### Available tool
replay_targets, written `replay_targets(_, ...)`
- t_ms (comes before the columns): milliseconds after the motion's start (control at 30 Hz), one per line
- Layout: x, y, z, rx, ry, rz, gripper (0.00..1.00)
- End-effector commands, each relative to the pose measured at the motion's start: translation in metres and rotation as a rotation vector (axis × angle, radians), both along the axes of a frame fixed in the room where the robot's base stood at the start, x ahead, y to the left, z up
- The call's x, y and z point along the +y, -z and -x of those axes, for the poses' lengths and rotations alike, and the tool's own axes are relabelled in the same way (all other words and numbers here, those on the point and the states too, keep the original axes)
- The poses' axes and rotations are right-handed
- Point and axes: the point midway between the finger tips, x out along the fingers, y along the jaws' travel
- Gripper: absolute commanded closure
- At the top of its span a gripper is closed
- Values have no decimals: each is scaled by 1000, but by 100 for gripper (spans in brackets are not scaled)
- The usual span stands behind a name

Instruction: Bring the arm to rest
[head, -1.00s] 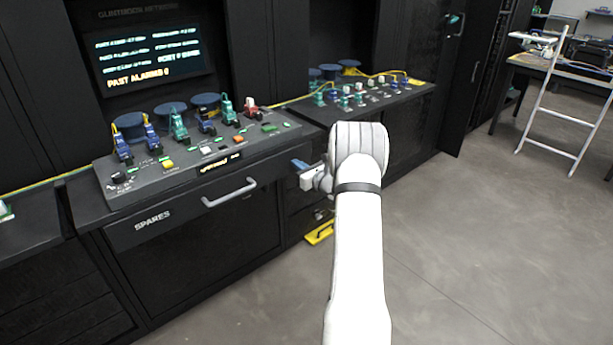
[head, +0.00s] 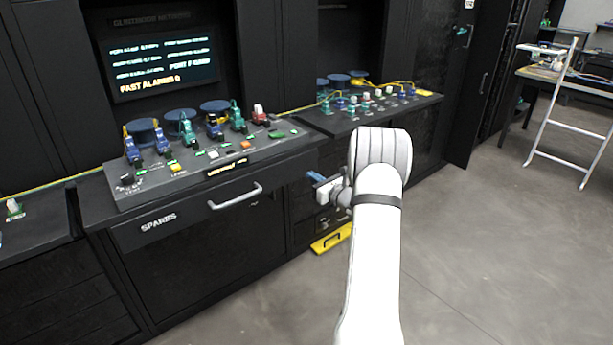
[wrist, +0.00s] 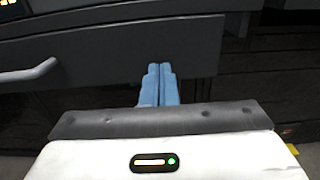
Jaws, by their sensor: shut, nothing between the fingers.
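My gripper (head: 316,177) is at the end of my white arm, in front of the black cabinet and to the right of the spares drawer (head: 180,218). In the wrist view its two blue fingers (wrist: 160,72) lie together with nothing between them. They point at the dark drawer front (wrist: 120,55), and the drawer's handle (wrist: 28,72) shows at the left. I cannot tell the exact gap between the fingertips and the cabinet.
A sloped console (head: 200,172) with several coloured connectors sits on the counter at left, below a lit screen (head: 163,65). A second connector panel (head: 375,108) stands further right. A yellow object (head: 332,240) is low by the cabinet. A white ladder (head: 555,110) stands at right; the floor between is clear.

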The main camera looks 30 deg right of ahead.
Motion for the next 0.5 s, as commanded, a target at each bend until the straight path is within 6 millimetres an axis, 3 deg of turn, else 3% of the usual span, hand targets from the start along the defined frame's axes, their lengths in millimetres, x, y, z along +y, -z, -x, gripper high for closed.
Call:
replay_targets(200, -11, 1, 52, 2, 6, -2, 100)
replay_targets(500, -15, 1, 85, 3, 2, -1, 100)
